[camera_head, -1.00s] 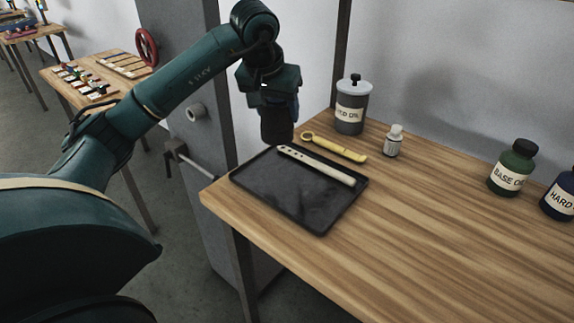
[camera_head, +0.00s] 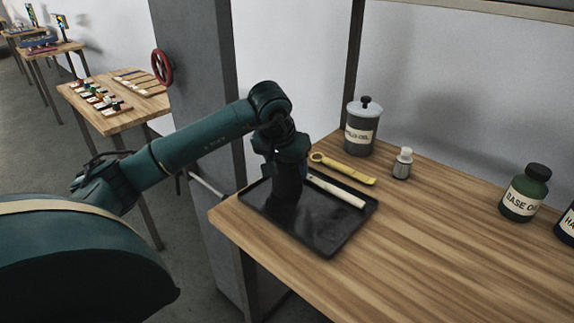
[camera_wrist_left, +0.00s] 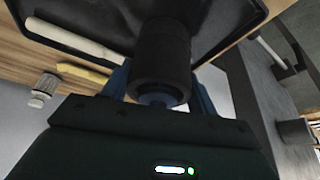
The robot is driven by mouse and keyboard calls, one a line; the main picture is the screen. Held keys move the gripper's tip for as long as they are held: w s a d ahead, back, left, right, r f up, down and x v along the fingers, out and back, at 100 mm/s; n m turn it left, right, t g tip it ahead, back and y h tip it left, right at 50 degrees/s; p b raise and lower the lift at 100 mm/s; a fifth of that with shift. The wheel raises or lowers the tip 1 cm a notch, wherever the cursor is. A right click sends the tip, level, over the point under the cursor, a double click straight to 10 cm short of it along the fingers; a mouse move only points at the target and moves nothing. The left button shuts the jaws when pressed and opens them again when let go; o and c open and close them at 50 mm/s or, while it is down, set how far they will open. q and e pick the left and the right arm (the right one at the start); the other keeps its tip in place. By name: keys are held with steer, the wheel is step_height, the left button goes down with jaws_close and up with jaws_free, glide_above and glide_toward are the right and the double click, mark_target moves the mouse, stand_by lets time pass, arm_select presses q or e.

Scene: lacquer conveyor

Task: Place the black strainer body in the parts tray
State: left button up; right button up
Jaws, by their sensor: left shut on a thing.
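The black strainer body (camera_head: 287,188) is a dark cylinder, upright, over the left back part of the black parts tray (camera_head: 322,240). My left gripper (camera_head: 289,164) is above it and shut on it. In the left wrist view the strainer body (camera_wrist_left: 165,55) sits between the blue fingers of the left gripper (camera_wrist_left: 160,95), with the dark tray (camera_wrist_left: 222,22) behind it. I cannot tell whether its lower end touches the tray floor. My right gripper is not in view.
Behind the tray are a yellow wrench-like tool (camera_head: 345,170), a labelled grey jar (camera_head: 362,130) and a small bottle (camera_head: 402,165). A green bottle (camera_head: 525,195) stands right. The table's middle is clear.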

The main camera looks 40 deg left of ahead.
arm_select(q)
steer(key=o, duration=1.1)
steer(key=shift+f, duration=0.1)
steer(key=shift+o, duration=0.2)
steer(key=shift+r, duration=0.4)
steer(key=v, duration=1.1)
steer(key=shift+s+r, duration=0.2)
steer(key=shift+r, duration=0.05)
